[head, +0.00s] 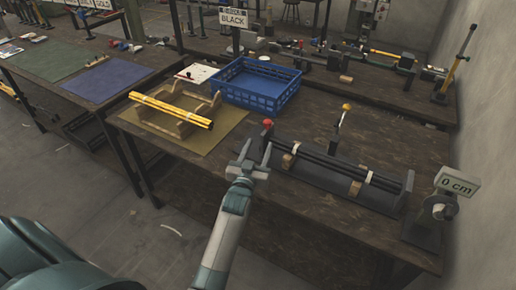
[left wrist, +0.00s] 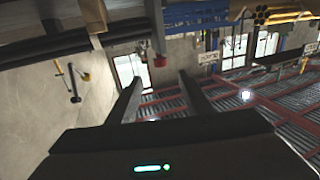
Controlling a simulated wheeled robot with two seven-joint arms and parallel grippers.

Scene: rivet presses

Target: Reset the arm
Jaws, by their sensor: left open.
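My left gripper (head: 254,152) is open and empty in the head view. It appears over the front edge of the brown workbench (head: 330,125), left of the fixture (head: 330,183). Its two fingers also show apart, with nothing between them, in the left wrist view (left wrist: 158,82). Black rods (head: 325,165) lie in the fixture, with light bands and wooden blocks along them. A red knob (head: 267,124) stands just beyond the gripper, and a lever with a yellow knob (head: 346,106) rises behind the rods. My right gripper is not in view.
Yellow tubes (head: 170,109) rest on a wooden cradle over an olive mat (head: 223,133). A blue crate (head: 260,105) stands behind, below a "BLACK" sign (head: 233,17). A "0 cm" display (head: 458,185) stands at the right end.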

